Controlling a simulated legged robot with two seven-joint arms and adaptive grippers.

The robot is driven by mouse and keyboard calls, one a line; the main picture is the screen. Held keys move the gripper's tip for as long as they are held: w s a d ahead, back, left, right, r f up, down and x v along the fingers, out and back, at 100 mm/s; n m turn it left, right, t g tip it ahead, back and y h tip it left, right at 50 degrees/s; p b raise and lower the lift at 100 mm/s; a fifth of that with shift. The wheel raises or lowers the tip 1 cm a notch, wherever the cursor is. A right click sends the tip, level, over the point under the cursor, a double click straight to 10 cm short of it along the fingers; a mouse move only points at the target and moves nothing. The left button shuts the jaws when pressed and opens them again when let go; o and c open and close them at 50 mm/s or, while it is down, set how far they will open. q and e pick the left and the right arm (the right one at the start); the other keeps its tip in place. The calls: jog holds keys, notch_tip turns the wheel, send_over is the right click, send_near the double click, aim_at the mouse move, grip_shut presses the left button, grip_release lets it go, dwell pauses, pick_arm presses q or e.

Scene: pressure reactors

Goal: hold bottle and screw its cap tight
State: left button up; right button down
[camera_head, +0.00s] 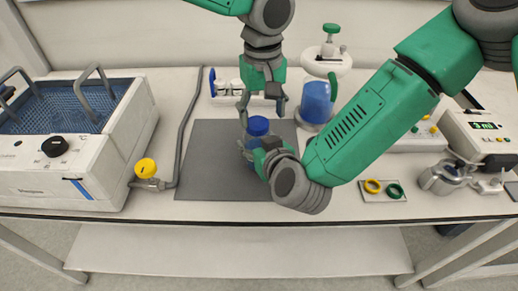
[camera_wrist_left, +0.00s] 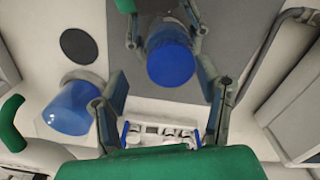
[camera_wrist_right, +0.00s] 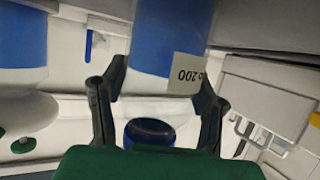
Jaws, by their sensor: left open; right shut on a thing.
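The bottle (camera_head: 250,162) stands upright on the grey mat (camera_head: 212,172), with the blue cap (camera_head: 258,126) on its top. My right gripper (camera_head: 256,152) is shut around the bottle's side. In the right wrist view the bottle (camera_wrist_right: 165,40) appears upside down, with a white label between the fingers (camera_wrist_right: 158,95) and the cap (camera_wrist_right: 150,131) low down, partly hidden. My left gripper (camera_head: 262,110) points down above the cap, open and empty. In the left wrist view the cap (camera_wrist_left: 171,65) lies ahead of the open fingers (camera_wrist_left: 166,92), apart from them. The thread is hidden.
A blue-filled vessel (camera_head: 317,100) stands behind right of the bottle. A rack of small white bottles (camera_head: 228,88) is behind. A blue-basket bath (camera_head: 70,150) and a hose with yellow knob (camera_head: 146,168) are left. Rings (camera_head: 384,189) lie right. The mat's left part is clear.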

pick_arm(q)
jog(key=shift+f, duration=0.65)
jog(key=shift+s+d+f, duration=0.1)
jog(key=shift+d+f, duration=0.1)
jog(key=shift+f, duration=0.15)
jog(key=shift+d+f, duration=0.2)
jog(key=shift+d, duration=0.1)
jog(key=shift+o, duration=0.3)
jog(key=shift+d+f, duration=0.1)
jog(key=shift+d, duration=0.55)
